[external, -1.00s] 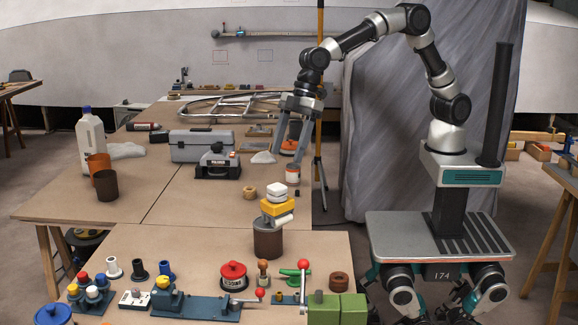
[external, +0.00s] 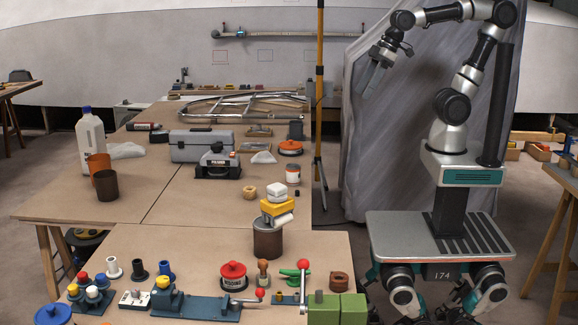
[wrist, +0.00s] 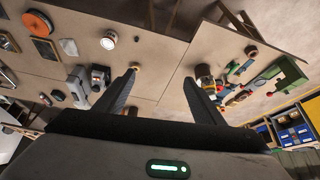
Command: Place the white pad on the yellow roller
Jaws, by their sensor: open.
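A white pad (external: 276,189) sits on top of a yellow block-like piece, which looks like the yellow roller (external: 277,207). The pad appears to rest on the yellow piece. Both stand on a stack with a white cylinder (external: 284,220) and a brown can (external: 267,240) at the right of the table. My gripper (external: 374,78) is open and empty, raised well above and to the right of the stack. The wrist view shows its two spread fingers (wrist: 160,78) with nothing between them. The stack is small and partly hidden by the right finger there.
A white cup with an orange band (external: 293,173) and a tan ring (external: 249,192) stand behind the stack. A grey curtain (external: 385,160) hangs behind my arm.

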